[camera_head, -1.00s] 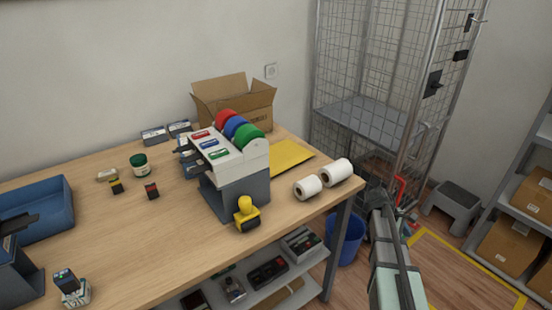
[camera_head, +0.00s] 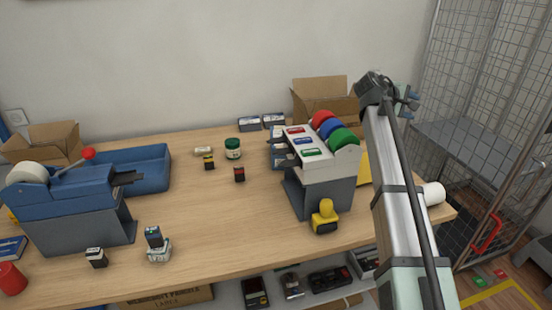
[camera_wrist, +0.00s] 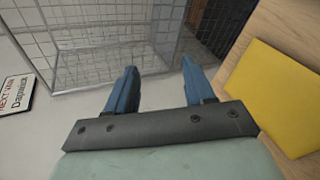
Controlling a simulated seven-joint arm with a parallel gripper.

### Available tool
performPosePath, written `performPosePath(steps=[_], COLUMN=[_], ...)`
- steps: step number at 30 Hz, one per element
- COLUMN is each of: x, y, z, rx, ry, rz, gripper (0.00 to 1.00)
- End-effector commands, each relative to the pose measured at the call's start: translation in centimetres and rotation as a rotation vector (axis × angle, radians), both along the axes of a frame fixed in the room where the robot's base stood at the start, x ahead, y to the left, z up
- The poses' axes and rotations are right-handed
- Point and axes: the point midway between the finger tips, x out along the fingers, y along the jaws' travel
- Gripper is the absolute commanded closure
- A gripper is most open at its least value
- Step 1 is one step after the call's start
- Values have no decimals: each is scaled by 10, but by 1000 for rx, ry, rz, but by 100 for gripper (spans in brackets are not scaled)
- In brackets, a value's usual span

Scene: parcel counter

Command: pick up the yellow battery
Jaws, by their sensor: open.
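A small black battery-like block with a yellow band (camera_head: 209,163), which looks like the yellow battery, stands on the table left of centre, toward the back. A similar block with a red band (camera_head: 239,174) stands a little to its right and nearer. My gripper (camera_head: 410,98) is raised at the right, above the table's right end and well away from the yellow-banded block. In the wrist view its two blue fingers (camera_wrist: 160,80) are spread with nothing between them. The yellow-banded block is not in the wrist view.
A blue tray (camera_head: 150,170) is to the left.

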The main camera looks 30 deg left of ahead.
Motion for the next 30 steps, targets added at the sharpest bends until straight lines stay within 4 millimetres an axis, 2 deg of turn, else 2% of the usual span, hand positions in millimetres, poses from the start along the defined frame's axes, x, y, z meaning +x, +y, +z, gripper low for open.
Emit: performPosePath(steps=[1,4,6,10,14,21,25,30], x=[1,-6,-12,-25,-41,-78,-103,-142], y=[37,100,145,215,276,375,423,481], z=[18,40,47,43,25,-25,-53,-87], rx=[64,232,381,656,911,1280,1406,1474], ry=[-44,-112,-142,-144,-100,51,148,262], rz=[18,30,20,-49,-173,-531,-784,-1156], gripper=[47,47,47,47,47,47,47,47])
